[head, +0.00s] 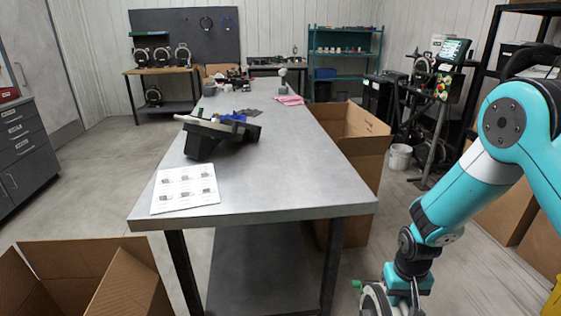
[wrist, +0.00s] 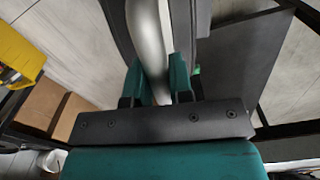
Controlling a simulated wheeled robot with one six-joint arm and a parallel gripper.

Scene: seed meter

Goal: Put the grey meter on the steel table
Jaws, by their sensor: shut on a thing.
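My gripper (head: 398,300) hangs low at the bottom edge of the head view, right of the table's near right leg and below the tabletop. It is shut on the grey meter (head: 372,302), a round grey piece with a green bit at its upper left. The lower part of the meter is cut off by the frame. In the wrist view my gripper's teal fingers (wrist: 165,85) close around the meter's curved grey rim (wrist: 147,40).
A black device with a blue part (head: 222,135) and a printed sheet (head: 185,189) lie on the table's left side. A pink cloth (head: 290,100) and small parts lie farther back. The table's right and middle are clear. Open cardboard boxes stand right (head: 358,150) and front left (head: 85,275).

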